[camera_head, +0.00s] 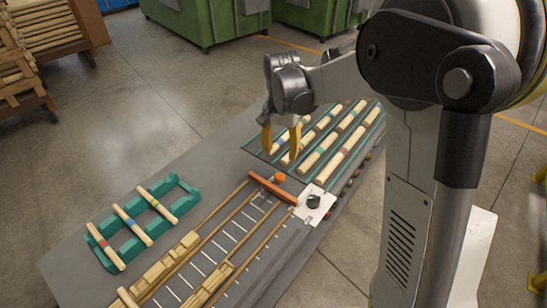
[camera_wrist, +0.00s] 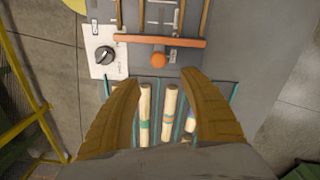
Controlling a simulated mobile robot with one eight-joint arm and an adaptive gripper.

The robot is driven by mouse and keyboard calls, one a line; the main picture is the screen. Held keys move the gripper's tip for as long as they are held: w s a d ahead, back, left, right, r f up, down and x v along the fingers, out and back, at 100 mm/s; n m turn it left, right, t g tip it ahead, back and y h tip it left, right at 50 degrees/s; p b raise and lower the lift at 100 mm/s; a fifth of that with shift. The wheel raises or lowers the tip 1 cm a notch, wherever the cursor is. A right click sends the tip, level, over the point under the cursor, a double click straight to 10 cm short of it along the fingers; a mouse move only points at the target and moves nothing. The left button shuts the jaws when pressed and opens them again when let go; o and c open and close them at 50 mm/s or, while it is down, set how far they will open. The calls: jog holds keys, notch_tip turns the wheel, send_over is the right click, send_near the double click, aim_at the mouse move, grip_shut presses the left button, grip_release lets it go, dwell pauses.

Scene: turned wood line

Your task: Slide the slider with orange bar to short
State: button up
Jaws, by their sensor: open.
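The slider's orange bar (camera_head: 272,189) lies across the two wooden rails near their far end, by the rack of rods. An orange ball knob (camera_head: 280,178) sits on its far side. In the wrist view the bar (camera_wrist: 160,41) runs across the top, with the knob (camera_wrist: 158,60) just beyond my fingertips. My gripper (camera_head: 281,146) is open and empty, pointing down above the rods, apart from the knob. Its yellow-brown fingers also show in the wrist view (camera_wrist: 160,80). No marking for short is readable.
A white plate (camera_head: 305,212) with a black dial (camera_head: 314,201) sits beside the bar's right end. Striped rods (camera_head: 318,160) lie on the green rack behind. A teal rack (camera_head: 130,246) holds three rods at left. Wooden pieces (camera_head: 172,258) lie along the rails.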

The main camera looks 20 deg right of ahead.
aim_at(280, 175)
notch_tip(280, 175, down, 10)
jog(key=b, duration=0.3)
jog(key=shift+s+f+b, duration=0.15)
jog(key=shift+f+b, duration=0.05)
jog(key=shift+b, duration=0.2)
grip_shut()
